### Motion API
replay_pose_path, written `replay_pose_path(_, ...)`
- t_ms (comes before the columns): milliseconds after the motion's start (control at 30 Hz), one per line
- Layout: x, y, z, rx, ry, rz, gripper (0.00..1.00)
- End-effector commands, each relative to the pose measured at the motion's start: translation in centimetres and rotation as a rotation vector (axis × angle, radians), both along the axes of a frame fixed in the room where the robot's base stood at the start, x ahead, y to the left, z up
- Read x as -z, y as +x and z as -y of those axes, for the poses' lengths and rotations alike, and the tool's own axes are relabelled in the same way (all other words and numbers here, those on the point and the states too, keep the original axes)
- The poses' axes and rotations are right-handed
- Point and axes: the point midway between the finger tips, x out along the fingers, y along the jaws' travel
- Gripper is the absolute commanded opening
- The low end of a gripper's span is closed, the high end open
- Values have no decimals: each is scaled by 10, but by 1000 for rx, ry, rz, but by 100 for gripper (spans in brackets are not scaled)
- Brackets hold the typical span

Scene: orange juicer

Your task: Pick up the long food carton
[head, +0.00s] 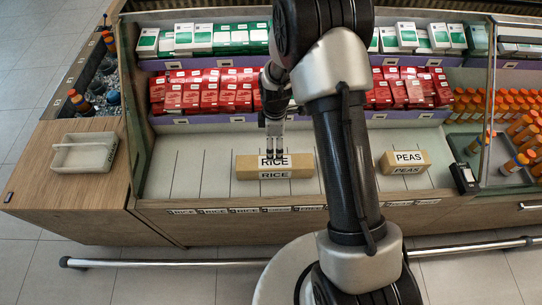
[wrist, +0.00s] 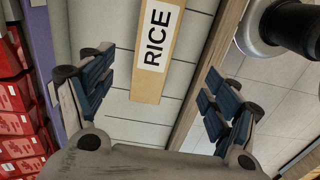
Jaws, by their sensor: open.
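The long food carton (head: 300,168) is a tan box labelled RICE, lying on the pale lower shelf at the middle of the display. In the wrist view the carton (wrist: 157,60) runs from the top edge down to mid-picture, with its RICE label facing the camera. My gripper (head: 272,154) is over the carton, pointing down at its label. In the wrist view my gripper (wrist: 160,88) is open, with blue-padded fingers on either side of the carton's near end and visible gaps to it. I cannot tell the exact height above it.
A shorter tan PEAS carton (head: 405,162) sits to the right on the same shelf. Red boxes (head: 215,90) stand in rows behind. A grey tray (head: 84,152) is on the wooden counter at left. Orange bottles (head: 515,128) stand at right. The shelf left of the RICE carton is clear.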

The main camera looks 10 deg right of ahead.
Motion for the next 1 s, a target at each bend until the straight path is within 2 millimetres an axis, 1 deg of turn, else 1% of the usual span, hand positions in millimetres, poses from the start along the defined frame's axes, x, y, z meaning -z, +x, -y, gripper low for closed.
replay_pose_path(33,7,0,0,-14,0,-6,82)
replay_pose_path(167,22,0,0,-30,0,-11,82)
replay_pose_path(233,34,0,0,-30,0,-11,82)
replay_pose_path(500,95,-1,1,-28,0,-11,82)
replay_pose_path(633,118,0,1,-28,0,-10,82)
replay_pose_path(733,129,0,1,-28,0,-10,82)
replay_pose_path(933,137,2,1,-27,0,-8,82)
replay_pose_path(1000,143,3,2,-27,0,-8,82)
